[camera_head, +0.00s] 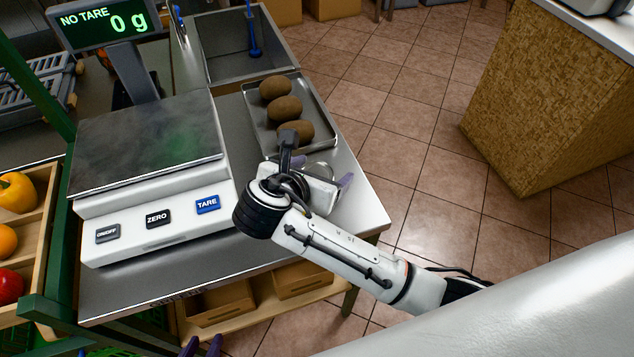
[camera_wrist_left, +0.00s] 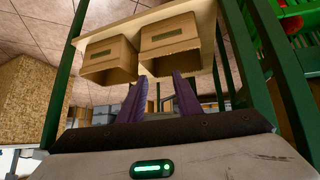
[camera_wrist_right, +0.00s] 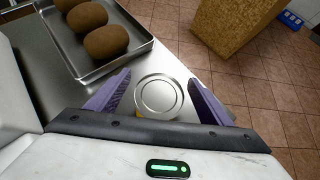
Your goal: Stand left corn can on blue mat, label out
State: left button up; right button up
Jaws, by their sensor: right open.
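A can with a round silver lid (camera_wrist_right: 158,97) stands on the metal counter, seen from above in the right wrist view. A sliver of yellow shows at its lower edge; its label is otherwise hidden. My right gripper (camera_wrist_right: 160,98) is open, with a purple finger on each side of the can and gaps between. In the head view the can's lid (camera_head: 318,169) is partly covered by my right gripper (camera_head: 322,172). My left gripper (camera_head: 202,345) is low at the bottom edge, its fingers apart and empty in the left wrist view (camera_wrist_left: 160,95). No blue mat is visible.
A scale (camera_head: 150,205) reading 0 g fills the counter's left side. A metal tray (camera_head: 330,136) with three brown, oval items lies behind the can. Cardboard boxes (camera_head: 220,303) sit on a shelf below. Open tiled floor (camera_head: 420,160) lies to the right.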

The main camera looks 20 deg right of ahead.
jog(key=shift+x, duration=0.75)
jog(key=shift+r, duration=0.15)
jog(key=c, duration=1.4)
